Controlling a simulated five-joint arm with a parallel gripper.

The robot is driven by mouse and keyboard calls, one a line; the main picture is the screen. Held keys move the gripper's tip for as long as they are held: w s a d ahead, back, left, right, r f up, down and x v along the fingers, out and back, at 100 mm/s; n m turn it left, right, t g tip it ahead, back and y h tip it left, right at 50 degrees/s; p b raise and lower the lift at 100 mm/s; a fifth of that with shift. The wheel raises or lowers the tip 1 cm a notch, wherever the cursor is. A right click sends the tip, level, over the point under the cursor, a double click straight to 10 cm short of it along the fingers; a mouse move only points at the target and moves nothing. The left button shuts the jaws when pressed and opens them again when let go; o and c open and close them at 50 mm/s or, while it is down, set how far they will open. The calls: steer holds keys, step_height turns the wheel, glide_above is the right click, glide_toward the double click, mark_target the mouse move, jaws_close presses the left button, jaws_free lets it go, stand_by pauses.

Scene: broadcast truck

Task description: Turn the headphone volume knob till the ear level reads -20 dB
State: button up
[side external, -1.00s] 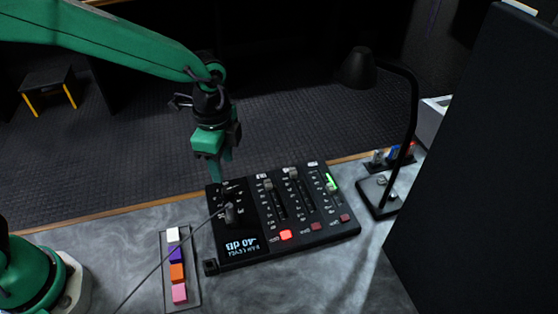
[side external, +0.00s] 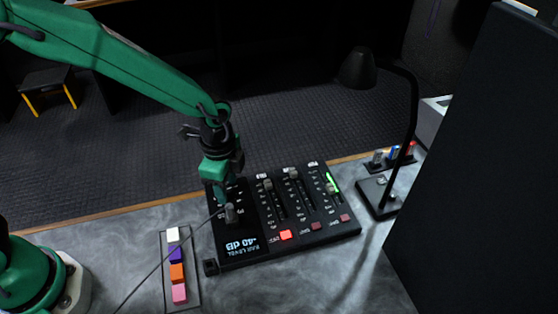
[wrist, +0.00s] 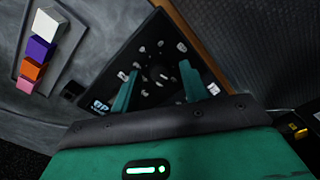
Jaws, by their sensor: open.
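The headphone volume knob (side external: 231,214) is a small grey upright knob on the left part of the black mixer panel (side external: 322,235). In the wrist view the knob (wrist: 157,74) shows as a dark round cap with a pale mark, ringed by small labels. The ear level display (side external: 241,244) appears upside down and reads -40 dB. My gripper (side external: 220,194) is open, pointing down just above and behind the knob. In the wrist view my gripper (wrist: 157,88) has one finger on each side of the knob, with no contact visible. The display is partly hidden there.
The panel carries several faders (side external: 293,174) and a lit red button (side external: 286,235). A strip of coloured blocks (side external: 177,272) lies left of it, and a thin cable (side external: 150,271) crosses the table. A black lamp (side external: 381,193) and a large dark panel (side external: 480,180) stand right.

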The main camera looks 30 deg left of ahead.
steer(key=shift+f, duration=0.3)
jaws_close()
steer(key=shift+m, duration=0.4)
steer(key=m, duration=1.1)
steer(key=shift+r, duration=0.1)
stand_by(0.4)
